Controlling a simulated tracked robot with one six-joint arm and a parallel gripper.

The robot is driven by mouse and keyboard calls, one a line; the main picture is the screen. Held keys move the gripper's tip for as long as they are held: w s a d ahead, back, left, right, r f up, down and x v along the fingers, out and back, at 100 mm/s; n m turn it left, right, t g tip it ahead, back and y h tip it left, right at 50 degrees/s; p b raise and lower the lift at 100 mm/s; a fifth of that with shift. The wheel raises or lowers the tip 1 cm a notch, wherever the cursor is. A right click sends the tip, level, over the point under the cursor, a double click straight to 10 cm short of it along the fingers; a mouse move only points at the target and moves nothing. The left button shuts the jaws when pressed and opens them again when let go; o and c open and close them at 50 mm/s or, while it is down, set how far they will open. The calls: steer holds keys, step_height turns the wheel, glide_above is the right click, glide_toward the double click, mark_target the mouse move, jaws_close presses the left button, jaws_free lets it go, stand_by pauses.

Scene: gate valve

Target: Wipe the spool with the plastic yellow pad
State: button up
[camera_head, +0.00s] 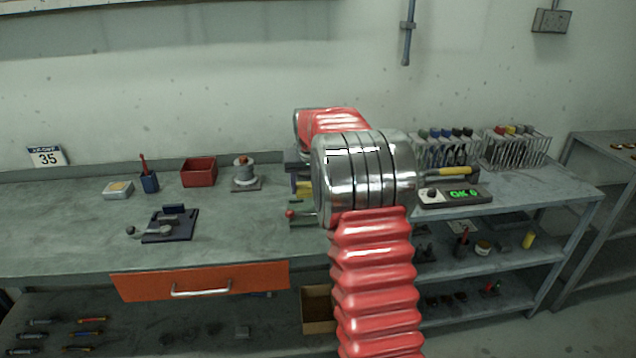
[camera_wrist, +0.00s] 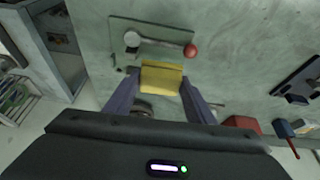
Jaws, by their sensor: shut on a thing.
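My gripper (camera_wrist: 162,80) is shut on the yellow pad (camera_wrist: 161,73), which lies between its two fingers in the wrist view. In the head view, a bit of yellow (camera_head: 303,188) shows just left of my arm's silver joint. A grey spool-like cylinder with a brownish top (camera_head: 243,172) stands upright on a small plate on the bench, left of the gripper. It is apart from the pad in the head view. I cannot make it out in the wrist view, where the gripper body covers much of the lower part.
A lever with a red knob (camera_wrist: 190,50) sits on a plate near the pad. Tool racks (camera_head: 513,150) stand at right.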

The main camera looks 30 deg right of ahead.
steer(key=shift+s+d+f, duration=0.15)
steer(key=shift+s+f, duration=0.1)
steer(key=shift+s, duration=0.35)
steer(key=s+a+f+n, duration=0.1)
steer(key=s+a+f, duration=0.2)
steer(key=a, duration=0.7)
steer(key=s+a+f+n+y, duration=0.1)
steer(key=s+a+f+n, duration=0.1)
steer(key=a, duration=0.8)
steer(key=s+a+f+n, duration=0.1)
steer(key=s+a+f, duration=0.3)
steer(key=a, duration=0.6)
steer(key=shift+s+a+f+n+y, duration=0.3)
steer(key=shift+s+a+y, duration=0.1)
steer(key=shift+s, duration=0.4)
steer(key=shift+a, duration=0.1)
